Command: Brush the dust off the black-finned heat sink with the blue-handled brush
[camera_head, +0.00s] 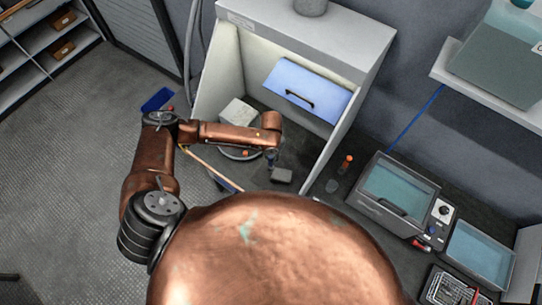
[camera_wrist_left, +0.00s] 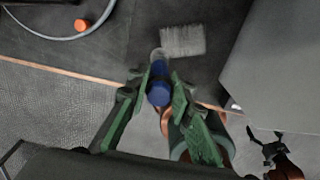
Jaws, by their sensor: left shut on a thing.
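The blue-handled brush (camera_wrist_left: 158,88) is between the green fingers of my left gripper (camera_wrist_left: 160,95) in the left wrist view. Its pale head end points away from the gripper, toward a grey finned block. That block, which looks like the heat sink (camera_wrist_left: 183,41), has a pale, dusty-looking top; whether the brush touches it I cannot tell. In the head view the heat sink (camera_head: 282,175) is a small dark block on the bench, just below and right of my left gripper (camera_head: 271,160). A dark claw-like part, possibly my right gripper (camera_wrist_left: 268,148), shows at the wrist view's lower right.
A white block (camera_head: 237,112) lies behind my left forearm. An orange-capped item (camera_head: 347,162) and an instrument box (camera_head: 395,195) are farther right.

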